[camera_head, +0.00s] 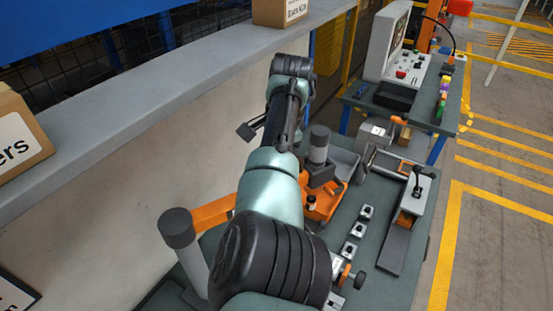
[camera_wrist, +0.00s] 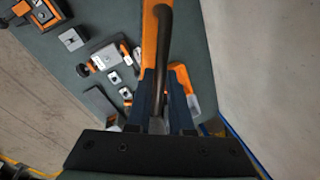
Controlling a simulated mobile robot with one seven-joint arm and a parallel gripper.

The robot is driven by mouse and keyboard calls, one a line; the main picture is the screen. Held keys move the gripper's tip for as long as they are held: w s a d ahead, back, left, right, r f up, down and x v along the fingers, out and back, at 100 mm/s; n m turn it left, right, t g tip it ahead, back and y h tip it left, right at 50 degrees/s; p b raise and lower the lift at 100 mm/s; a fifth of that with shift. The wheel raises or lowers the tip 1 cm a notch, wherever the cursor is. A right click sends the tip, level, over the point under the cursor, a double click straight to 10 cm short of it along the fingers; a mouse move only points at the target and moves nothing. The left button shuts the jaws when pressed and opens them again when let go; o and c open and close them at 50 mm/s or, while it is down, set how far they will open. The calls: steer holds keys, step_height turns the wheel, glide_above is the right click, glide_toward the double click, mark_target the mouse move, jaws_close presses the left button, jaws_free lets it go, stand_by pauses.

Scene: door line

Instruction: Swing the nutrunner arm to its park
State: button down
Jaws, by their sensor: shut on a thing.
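The nutrunner arm shows in the head view as an orange link (camera_head: 213,213) running from a grey post (camera_head: 179,237) at lower left to behind my arm. A grey cylinder (camera_head: 319,145) on a dark block, with orange parts below it, stands right of my arm; I cannot tell whether it belongs to the nutrunner. In the wrist view my gripper (camera_wrist: 164,108) is shut on a dark, curved handle (camera_wrist: 164,50), with an orange link (camera_wrist: 149,50) beside and behind it. My fingers are hidden in the head view. The park is not identifiable.
The green bench (camera_head: 352,270) carries several small metal blocks (camera_head: 358,229) and a grey fixture (camera_head: 411,208). A wall with a grey ledge (camera_head: 150,98) runs along the left, bearing cardboard boxes (camera_head: 281,12). A control panel (camera_head: 388,48) stands at the back. Yellow-marked floor lies right.

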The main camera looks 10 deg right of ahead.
steer(key=c, duration=0.8)
jaws_free()
step_height(320, 180, up, 13)
steer(key=s+b, duration=0.2)
steer(key=b, duration=0.2)
steer(key=shift+s+d, duration=0.25)
steer(key=shift+d, duration=0.1)
step_height(320, 180, up, 7)
steer(key=p, duration=0.8)
steer(key=shift+f, duration=0.15)
